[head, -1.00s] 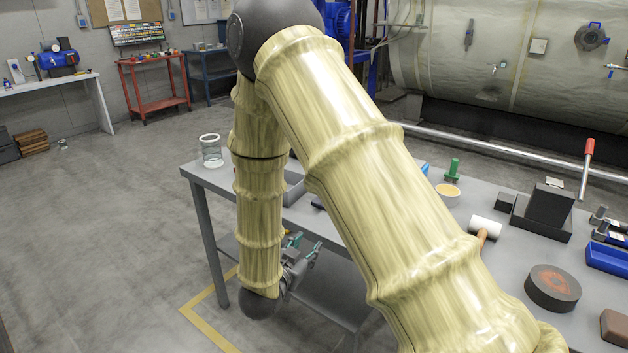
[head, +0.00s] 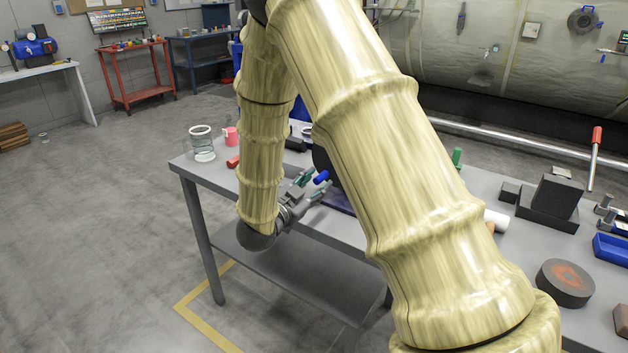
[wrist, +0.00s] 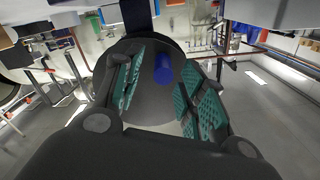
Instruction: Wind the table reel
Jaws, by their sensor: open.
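The table reel is a dark round disc (wrist: 148,105) with a blue cylindrical handle (wrist: 163,68) standing out from its face. In the head view the blue handle (head: 321,177) shows just left of my upper arm, which hides most of the reel. My gripper (head: 311,185) is at the table's near edge, close to the handle. In the wrist view its teal-padded fingers (wrist: 160,80) are spread, with the blue handle seen between them, nearer the right finger. The gripper is empty. I cannot tell whether the fingertips reach past the handle's end.
The grey table (head: 206,176) has a glass jar (head: 202,146), a pink cup (head: 231,137) and a red object (head: 233,161) at its left end. A dark block (head: 551,197), a round dark disc (head: 566,281) and a blue tray (head: 611,248) lie right.

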